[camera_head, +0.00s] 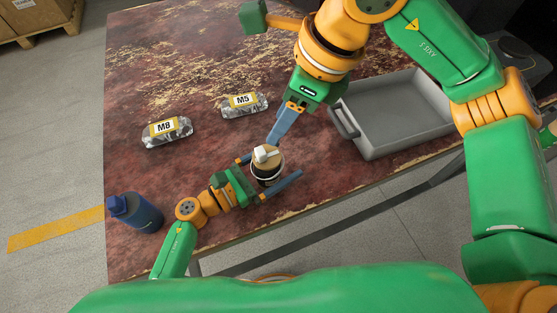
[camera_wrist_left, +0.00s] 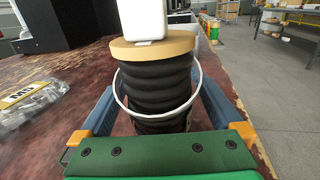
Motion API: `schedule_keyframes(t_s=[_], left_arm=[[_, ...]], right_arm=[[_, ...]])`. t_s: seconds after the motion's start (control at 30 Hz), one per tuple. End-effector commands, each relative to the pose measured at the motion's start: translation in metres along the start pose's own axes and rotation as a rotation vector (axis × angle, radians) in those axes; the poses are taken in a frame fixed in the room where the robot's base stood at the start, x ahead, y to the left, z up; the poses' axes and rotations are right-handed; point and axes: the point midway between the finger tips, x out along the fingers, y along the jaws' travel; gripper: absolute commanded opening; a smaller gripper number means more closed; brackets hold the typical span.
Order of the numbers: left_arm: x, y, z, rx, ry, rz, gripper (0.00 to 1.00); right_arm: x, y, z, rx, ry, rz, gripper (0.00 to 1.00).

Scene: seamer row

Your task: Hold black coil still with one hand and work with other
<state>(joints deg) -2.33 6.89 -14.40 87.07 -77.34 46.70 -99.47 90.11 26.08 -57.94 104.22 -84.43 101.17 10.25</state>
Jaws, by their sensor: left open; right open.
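The black coil (camera_head: 267,177) stands upright on the table near its front edge. In the left wrist view the coil (camera_wrist_left: 156,92) has stacked black turns, a tan round top, a white block (camera_wrist_left: 142,18) on that top and a thin pale loop around its side. My left gripper (camera_head: 271,166) is open, with one blue finger on each side of the coil; whether they touch it I cannot tell. My right gripper (camera_head: 276,136) is open and empty, pointing down just behind the coil; its fingers overlap in the head view.
A grey tray (camera_head: 372,150) with a handle lies to the right of the coil. Bags marked M8 (camera_head: 166,131) and M5 (camera_head: 244,104) lie at the back left. A dark blue bottle (camera_head: 138,213) stands at the left. The table's far left is clear.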

Motion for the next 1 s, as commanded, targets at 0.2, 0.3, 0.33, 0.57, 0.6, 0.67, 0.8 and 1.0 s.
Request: schedule_keyframes(t_s=[0.2, 0.3, 0.33, 0.57, 0.6, 0.67, 0.8, 1.0], left_arm=[[0.000, 0.000, 0.000, 0.000, 0.000, 0.000, 0.68], [0.000, 0.000, 0.000, 0.000, 0.000, 0.000, 0.41], [-0.001, 0.000, 0.000, 0.000, 0.000, 0.000, 0.33], [-0.001, 0.000, 0.000, 0.000, 0.000, 0.000, 0.06], [-0.001, 0.000, 0.000, 0.000, 0.000, 0.000, 0.06], [-0.001, 0.000, 0.000, 0.000, 0.000, 0.000, 0.06], [-0.001, 0.000, 0.000, 0.000, 0.000, 0.000, 0.06], [-0.001, 0.000, 0.000, 0.000, 0.000, 0.000, 0.06]], right_arm=[[0.000, 0.000, 0.000, 0.000, 0.000, 0.000, 0.50], [0.000, 0.000, 0.000, 0.000, 0.000, 0.000, 0.50], [0.000, 0.000, 0.000, 0.000, 0.000, 0.000, 0.50], [0.011, 0.005, 0.004, 0.006, -0.036, 0.038, 0.15], [0.022, 0.010, 0.009, 0.014, -0.076, 0.077, 0.04], [0.043, 0.022, 0.020, 0.038, -0.169, 0.159, 0.00], [0.085, 0.063, 0.054, 0.165, -0.492, 0.391, 0.00], [0.089, 0.092, 0.078, 0.499, -0.980, 0.604, 0.00]])
